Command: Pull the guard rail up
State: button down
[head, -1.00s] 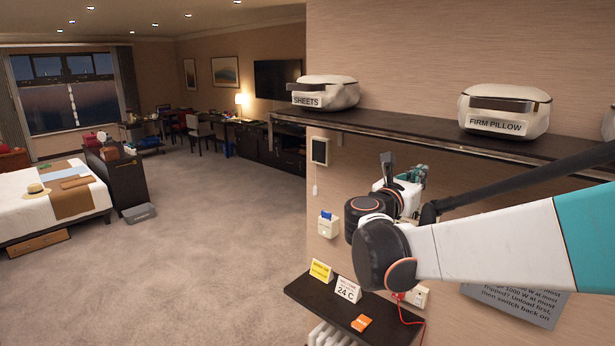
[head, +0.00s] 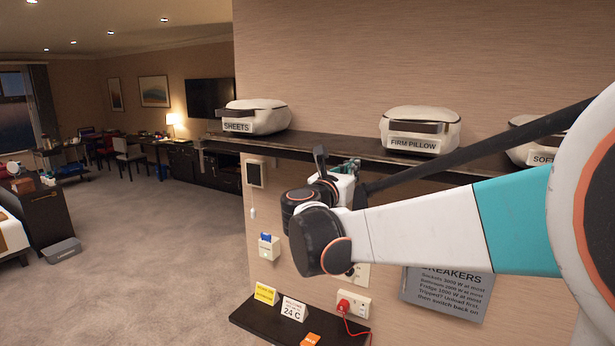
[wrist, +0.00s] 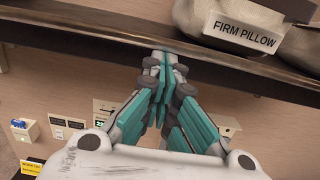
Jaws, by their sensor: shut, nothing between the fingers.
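My gripper (head: 352,165) is at the front edge of the dark shelf (head: 335,147), with its teal fingers partly hidden behind my wrist. In the wrist view my gripper (wrist: 164,60) is shut and empty, its fingertips overlapping the underside or front edge of the shelf (wrist: 240,72); I cannot tell whether they touch it. A thin dark bar (head: 480,140) slants up to the right in front of the shelf; I cannot tell whether it is the guard rail or part of my arm. No other rail stands out clearly.
Bags labelled SHEETS (head: 255,116), FIRM PILLOW (head: 420,128) and SOFT (head: 530,154) rest on the shelf. Below are a small ledge with cards (head: 245,318), a red plug (head: 344,306) and a breakers sign (head: 445,293). Carpet (head: 150,250) at left is open.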

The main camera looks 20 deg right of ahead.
notch_tip(320, 180, up, 7)
jog(key=p, duration=0.2)
jog(key=shift+f, duration=0.2)
jog(key=shift+s, duration=0.1)
jog(key=s+a+f+b, duration=0.4)
jog(key=s+a, duration=0.2)
jog(key=a, duration=0.2)
jog(key=shift+s+a+f, duration=0.25)
jog(key=shift+s, duration=0.1)
jog(key=shift+w, duration=0.1)
